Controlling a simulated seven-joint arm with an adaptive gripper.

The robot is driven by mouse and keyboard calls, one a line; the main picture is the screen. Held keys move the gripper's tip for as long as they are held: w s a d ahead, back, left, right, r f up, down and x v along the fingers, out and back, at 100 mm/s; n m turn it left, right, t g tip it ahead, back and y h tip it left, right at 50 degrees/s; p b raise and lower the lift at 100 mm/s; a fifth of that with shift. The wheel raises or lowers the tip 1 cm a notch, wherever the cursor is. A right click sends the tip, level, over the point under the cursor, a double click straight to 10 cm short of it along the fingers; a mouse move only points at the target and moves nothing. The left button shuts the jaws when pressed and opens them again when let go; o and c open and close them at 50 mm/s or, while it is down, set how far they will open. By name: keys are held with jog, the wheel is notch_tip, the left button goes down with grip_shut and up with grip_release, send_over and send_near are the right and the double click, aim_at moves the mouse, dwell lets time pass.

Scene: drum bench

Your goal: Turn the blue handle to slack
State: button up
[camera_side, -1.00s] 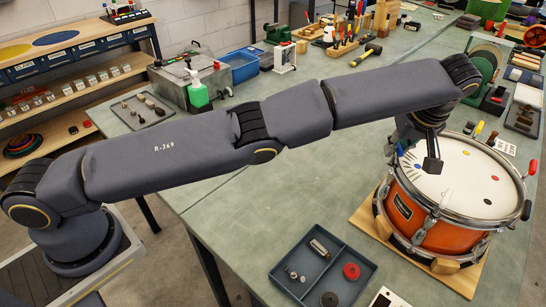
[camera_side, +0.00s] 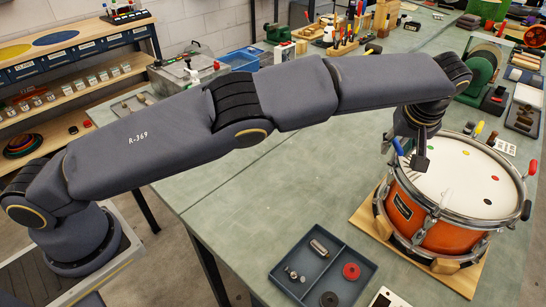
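The orange drum (camera_side: 436,232) stands at the right with a white head (camera_side: 465,180) and a metal rim. The blue handle (camera_side: 398,147) shows at the drum's left edge, leaning up and to the left. My gripper (camera_side: 420,160) hangs down just right of the blue handle, over the left part of the head. Its fingers are small and dark, and I cannot tell whether they are open or shut. I cannot tell whether they touch the handle. My wrist hides part of the rim behind.
A yellow handle (camera_side: 479,128) and a red handle (camera_side: 532,167) stand on the rim. The drum rests on a wooden board (camera_side: 366,218). A dark tray (camera_side: 290,258) with small parts lies in front left. The green bench top between is clear.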

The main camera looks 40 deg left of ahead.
jog(key=m+h, duration=0.1)
jog(key=m, duration=0.2)
jog(key=shift+m+t, duration=0.3)
jog(key=shift+m, duration=0.1)
jog(key=m+h, duration=0.2)
jog(key=m, duration=0.2)
jog(key=shift+m, duration=0.4)
jog(key=m+h, duration=0.2)
jog(key=m, duration=0.2)
jog(key=m+g+h, duration=0.1)
jog(key=m, duration=0.3)
jog(key=shift+g, duration=0.3)
jog(key=w+d+r+v, duration=0.1)
jog(key=v, duration=2)
jog(key=w+d+r+t+h, duration=0.2)
jog(key=w+d+t, duration=0.1)
jog(key=d, duration=0.3)
jog(key=w+d+r+t+h, duration=0.2)
jog(key=d+r+h, duration=0.1)
jog(key=d, duration=0.4)
jog(key=w+d+r+m+t+h, duration=0.1)
jog(key=w+d+r+t+h, duration=0.1)
jog(key=d, duration=0.5)
jog(key=shift+w+d+r+t, duration=0.25)
jog(key=shift+w+r+t, duration=0.15)
jog(key=shift+w+t, duration=0.4)
